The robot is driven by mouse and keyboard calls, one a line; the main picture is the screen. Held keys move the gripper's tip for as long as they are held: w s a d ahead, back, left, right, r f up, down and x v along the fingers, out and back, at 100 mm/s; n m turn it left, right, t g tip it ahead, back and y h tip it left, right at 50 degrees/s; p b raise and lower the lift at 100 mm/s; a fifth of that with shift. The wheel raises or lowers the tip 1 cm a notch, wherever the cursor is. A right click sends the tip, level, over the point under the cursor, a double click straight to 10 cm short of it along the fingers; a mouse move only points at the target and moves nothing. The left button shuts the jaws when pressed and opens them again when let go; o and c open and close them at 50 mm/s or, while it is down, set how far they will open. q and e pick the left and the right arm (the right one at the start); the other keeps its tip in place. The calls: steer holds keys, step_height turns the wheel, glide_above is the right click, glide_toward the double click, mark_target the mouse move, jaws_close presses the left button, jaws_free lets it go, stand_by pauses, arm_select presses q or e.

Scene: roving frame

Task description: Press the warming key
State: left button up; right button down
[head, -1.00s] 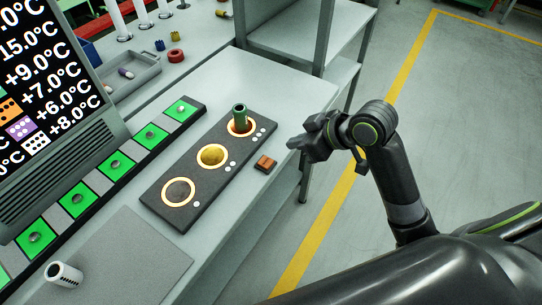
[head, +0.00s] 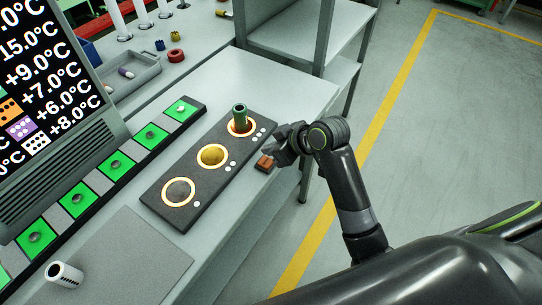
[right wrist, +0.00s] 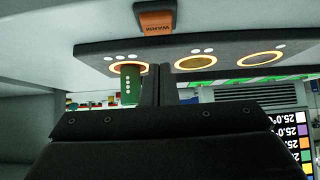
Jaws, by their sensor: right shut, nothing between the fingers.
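The warming key (head: 265,163) is a small orange-brown block on the grey table, beside the dark panel with glowing rings. In the right wrist view the key (right wrist: 157,22) reads "WARM". My right gripper (head: 277,154) is shut and empty, its tips right by the key in the head view; whether they touch it I cannot tell. In the right wrist view its fingers (right wrist: 158,72) point toward the key, with a gap in the picture. The dark panel (head: 172,169) has three ringed wells; a green tube (head: 240,117) stands in the far one. My left gripper is not in view.
A row of green pads (head: 117,166) runs along the panel's left. A screen (head: 40,85) with temperatures stands at left. A white cylinder (head: 64,274) lies on a grey mat (head: 125,258) at front. Floor right of the table is open.

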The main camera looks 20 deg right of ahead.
mark_target(262, 160)
step_height(262, 160, down, 4)
steer(key=shift+r, duration=0.1)
stand_by(0.4)
